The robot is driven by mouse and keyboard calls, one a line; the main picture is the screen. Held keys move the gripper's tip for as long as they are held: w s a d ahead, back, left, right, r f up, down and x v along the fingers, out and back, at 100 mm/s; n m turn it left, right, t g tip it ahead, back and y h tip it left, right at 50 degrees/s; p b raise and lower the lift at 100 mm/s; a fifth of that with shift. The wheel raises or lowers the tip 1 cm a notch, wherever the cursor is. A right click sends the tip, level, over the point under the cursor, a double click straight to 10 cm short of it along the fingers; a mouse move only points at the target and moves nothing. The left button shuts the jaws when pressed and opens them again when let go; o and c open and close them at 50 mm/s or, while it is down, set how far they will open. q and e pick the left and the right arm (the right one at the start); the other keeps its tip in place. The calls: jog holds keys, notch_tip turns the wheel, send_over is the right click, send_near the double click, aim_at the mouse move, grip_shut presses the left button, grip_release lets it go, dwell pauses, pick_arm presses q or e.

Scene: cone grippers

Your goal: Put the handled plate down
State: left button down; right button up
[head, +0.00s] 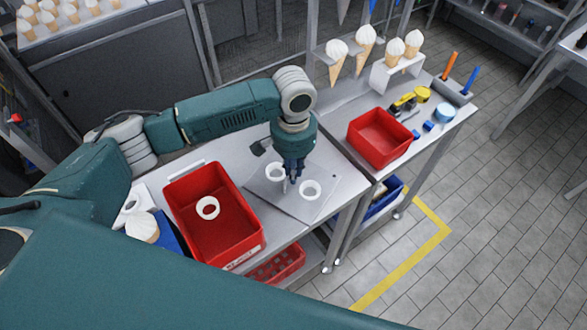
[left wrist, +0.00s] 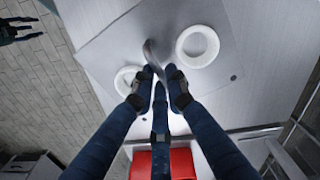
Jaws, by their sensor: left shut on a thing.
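The handled plate (head: 290,204) is a flat grey square over the worktable, set at an angle to its edges. Two white rings, a left one (head: 275,172) and a right one (head: 311,190), stand on it. My left gripper (head: 293,174) reaches down between them from above. In the left wrist view its fingers (left wrist: 158,92) are closed on the curved grey handle (left wrist: 150,52) of the plate. I cannot tell whether the plate's underside touches the table. A dark gripper, seemingly my right one (left wrist: 20,30), shows at the upper left of that view, apart from the plate.
A red crate (head: 178,200) holding a white ring stands left of the plate. Another red crate (head: 380,138) stands on the adjoining table to the right. Ice-cream cones stand in a rack (head: 397,72) behind. The table's front edge is close to the plate's near corner.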

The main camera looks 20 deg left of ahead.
pick_arm(q)
jog(key=c, duration=1.7)
grip_release()
jog(key=shift+c, duration=0.2)
pick_arm(e)
jog(key=shift+w+d, duration=0.2)
jog(key=shift+w, duration=0.7)
jog(key=shift+s, duration=0.1)
pick_arm(q)
jog(key=shift+r, duration=0.3)
notch_tip(320, 180, up, 12)
jog(key=b, duration=0.3)
jog(key=shift+f, duration=0.25)
pick_arm(e)
jog(key=f, duration=0.3)
jog(key=shift+s+a, duration=0.2)
jog(key=shift+a, duration=0.05)
jog(key=shift+d+r, duration=0.1)
jog(key=shift+r, duration=0.05)
